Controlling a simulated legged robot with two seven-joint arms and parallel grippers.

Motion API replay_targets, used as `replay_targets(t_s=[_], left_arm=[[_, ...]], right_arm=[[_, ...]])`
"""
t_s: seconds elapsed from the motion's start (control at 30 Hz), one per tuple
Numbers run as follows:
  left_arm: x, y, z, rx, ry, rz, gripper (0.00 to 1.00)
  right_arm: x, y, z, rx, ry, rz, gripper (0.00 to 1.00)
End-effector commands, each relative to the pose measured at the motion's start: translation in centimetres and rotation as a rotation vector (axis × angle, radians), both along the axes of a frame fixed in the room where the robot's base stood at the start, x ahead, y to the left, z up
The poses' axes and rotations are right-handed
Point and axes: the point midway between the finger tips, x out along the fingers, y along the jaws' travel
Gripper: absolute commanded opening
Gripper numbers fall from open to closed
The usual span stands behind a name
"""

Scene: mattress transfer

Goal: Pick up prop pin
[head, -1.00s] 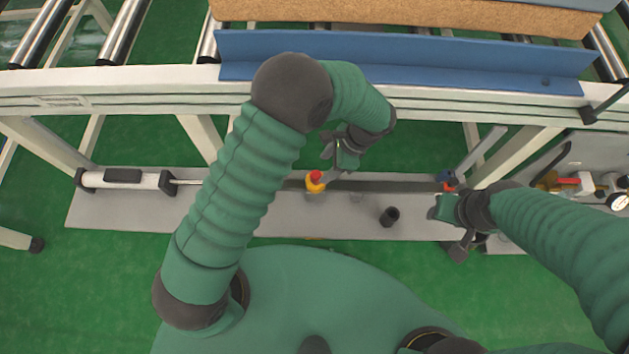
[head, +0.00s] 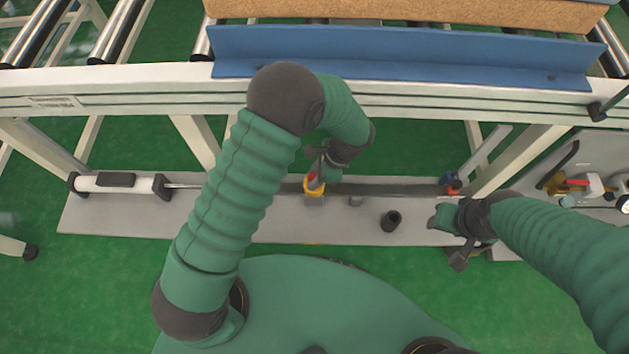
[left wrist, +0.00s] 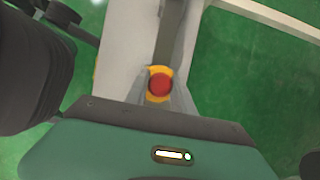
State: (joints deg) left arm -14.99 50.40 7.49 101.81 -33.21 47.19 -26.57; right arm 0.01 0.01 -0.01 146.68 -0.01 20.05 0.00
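A red-topped piece with a yellow collar (head: 314,188), which looks like the prop pin, stands on the grey base plate (head: 270,222). In the left wrist view the red round top (left wrist: 160,85) sits in its yellow collar near the picture's middle. My left gripper (head: 316,163) is right at it, and a finger partly covers the red top in the head view. Its fingers look apart; no firm hold on the red top shows. My right gripper (head: 450,238) is over the right part of the plate, away from the pin, and its finger opening is unclear.
A white cylinder with a rod (head: 130,184) lies along the plate's left side. A black cup-like piece (head: 391,221) stands right of the pin. The white conveyor frame (head: 120,100) and blue angle rail (head: 400,55) run behind. A valve panel (head: 590,165) is at the right.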

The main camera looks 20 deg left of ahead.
Motion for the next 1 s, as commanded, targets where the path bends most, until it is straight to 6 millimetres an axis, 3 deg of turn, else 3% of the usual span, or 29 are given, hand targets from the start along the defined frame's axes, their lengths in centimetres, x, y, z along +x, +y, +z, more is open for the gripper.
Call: replay_targets(t_s=[0.03, 0.17, 0.53, 0.67, 0.9, 1.0], left_arm=[[0.0, 0.1, 0.0, 0.000, 0.001, 0.000, 0.16], [0.0, 0.0, 0.0, 0.001, 0.001, 0.000, 0.00], [0.0, 0.0, 0.3, 0.001, 0.000, 0.000, 0.00], [0.1, 0.0, 2.6, 0.001, -0.002, -0.001, 0.00], [0.1, 0.0, 8.5, 0.000, -0.002, 0.000, 0.00], [0.1, 0.0, 9.7, 0.000, -0.001, 0.001, 0.00]], right_arm=[[0.0, 0.0, 0.0, 0.000, 0.000, 0.000, 0.47], [0.0, 0.0, 0.0, 0.000, 0.000, 0.000, 0.47], [0.0, 0.0, 0.2, 0.000, 0.000, 0.000, 0.47], [0.0, 0.0, 1.5, 0.000, 0.000, 0.000, 0.47], [0.0, 0.0, 4.1, 0.000, 0.000, 0.000, 0.47], [0.0, 0.0, 4.6, 0.000, 0.000, 0.000, 0.47]])
